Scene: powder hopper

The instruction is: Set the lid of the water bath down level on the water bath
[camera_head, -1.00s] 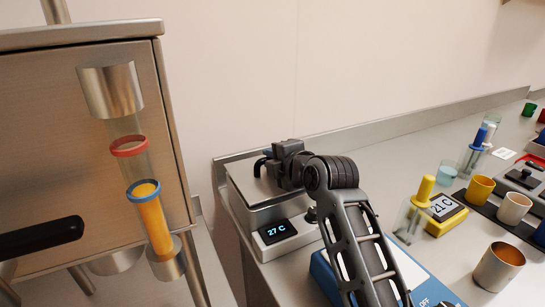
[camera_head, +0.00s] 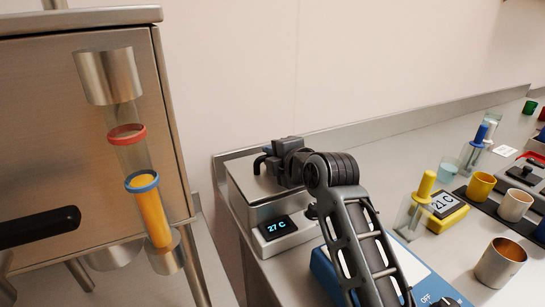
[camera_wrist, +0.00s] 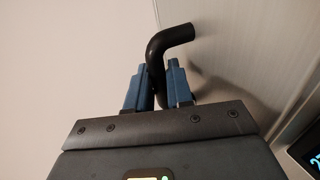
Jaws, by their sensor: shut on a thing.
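The water bath (camera_head: 262,213) is a steel box with a 27 C display, standing at the left end of the bench. Its flat steel lid (camera_head: 240,178) appears level on top of the box or very close to it; I cannot tell whether a thin gap is left. My gripper (camera_head: 267,162) is over the lid. In the wrist view my gripper (camera_wrist: 157,78) has its blue fingers shut on the lid's black bent handle (camera_wrist: 168,38). The far side of the lid is hidden by my gripper and arm.
A steel hopper cabinet with a tube of orange powder (camera_head: 152,217) stands at the left. A blue device (camera_head: 432,288) lies under my arm. Yellow thermometer block (camera_head: 447,212), cups (camera_head: 500,262) and tubes fill the right. A wall ledge runs behind the bath.

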